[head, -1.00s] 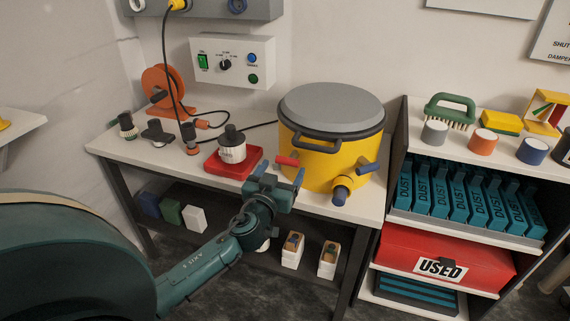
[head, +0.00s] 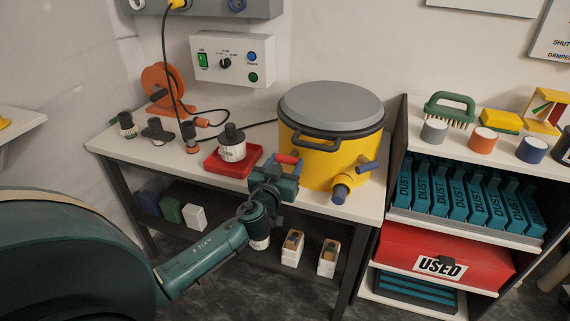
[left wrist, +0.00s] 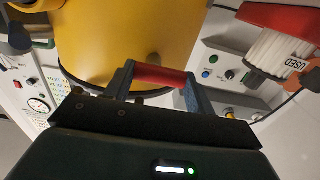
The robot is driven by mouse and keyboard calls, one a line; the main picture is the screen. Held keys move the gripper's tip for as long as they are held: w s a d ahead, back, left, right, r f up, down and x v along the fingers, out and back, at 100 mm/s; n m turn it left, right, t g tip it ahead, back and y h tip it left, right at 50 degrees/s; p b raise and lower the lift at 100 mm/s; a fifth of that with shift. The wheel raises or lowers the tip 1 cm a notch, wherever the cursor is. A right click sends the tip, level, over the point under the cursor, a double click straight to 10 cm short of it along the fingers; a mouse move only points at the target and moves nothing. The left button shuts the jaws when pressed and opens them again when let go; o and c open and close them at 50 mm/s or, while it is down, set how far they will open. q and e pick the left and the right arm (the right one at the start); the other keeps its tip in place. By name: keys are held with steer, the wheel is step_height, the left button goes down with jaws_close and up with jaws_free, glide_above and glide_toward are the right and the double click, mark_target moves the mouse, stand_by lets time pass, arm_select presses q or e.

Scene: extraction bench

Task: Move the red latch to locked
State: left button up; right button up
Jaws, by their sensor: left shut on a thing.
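The red latch (head: 288,159) sits on the lower left side of the yellow drum (head: 310,166), which has a grey lid and stands on the white bench. My left gripper (head: 284,163) is at the latch, with its fingers on either side of it. In the left wrist view the red latch (left wrist: 158,76) lies crosswise between the two fingertips, and the gripper is shut on it. The drum wall (left wrist: 130,35) is just beyond. A blue latch (head: 366,167) shows on the drum's right side. My right gripper is not in view.
A red tray (head: 215,167) with a white, black-topped canister (head: 232,146) stands left of the drum. A blue-ended yellow outlet (head: 341,189) sticks out at the drum's front. A shelf unit (head: 396,150) stands close on the right.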

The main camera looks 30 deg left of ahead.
arm_select(q)
steer(key=shift+c, duration=1)
